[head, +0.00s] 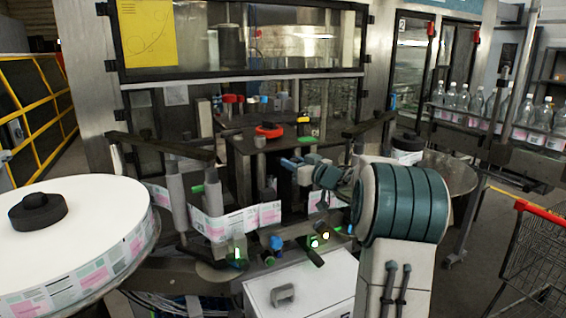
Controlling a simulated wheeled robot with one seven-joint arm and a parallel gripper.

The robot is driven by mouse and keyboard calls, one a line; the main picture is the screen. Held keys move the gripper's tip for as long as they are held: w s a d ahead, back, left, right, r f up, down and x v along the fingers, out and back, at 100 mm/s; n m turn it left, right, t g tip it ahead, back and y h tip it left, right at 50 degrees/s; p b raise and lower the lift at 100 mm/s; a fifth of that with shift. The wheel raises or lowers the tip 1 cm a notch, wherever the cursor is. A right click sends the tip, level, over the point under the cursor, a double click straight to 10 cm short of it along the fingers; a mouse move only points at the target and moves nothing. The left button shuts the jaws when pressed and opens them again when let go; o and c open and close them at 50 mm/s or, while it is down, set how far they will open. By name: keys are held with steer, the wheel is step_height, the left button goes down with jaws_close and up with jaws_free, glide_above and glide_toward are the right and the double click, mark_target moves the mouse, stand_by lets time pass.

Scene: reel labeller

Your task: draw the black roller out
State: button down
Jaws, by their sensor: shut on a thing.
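My arm (405,205) reaches from the right foreground toward the middle of the labeller. My gripper (292,164) is small and partly hidden at its far end, beside the dark machine frame. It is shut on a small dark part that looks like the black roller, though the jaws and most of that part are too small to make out. The label web (232,222) runs around grey upright rollers (212,192) just to the left of and below my gripper.
A large white label reel (85,238) with a black hub (38,211) fills the left. A white cabinet (310,288) stands below the labeller. Bottles (490,103) line a conveyor at right. A shopping cart (535,260) stands at the right edge, with some floor free beside it.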

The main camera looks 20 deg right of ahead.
steer(key=shift+f, duration=0.15)
steer(key=c, duration=1.3)
jaws_free()
steer(key=shift+s, duration=0.1)
steer(key=shift+o, duration=0.8)
steer(key=shift+s, duration=0.15)
steer(key=b+v, duration=0.3)
steer(key=v, duration=1.1)
steer(key=shift+d, duration=0.1)
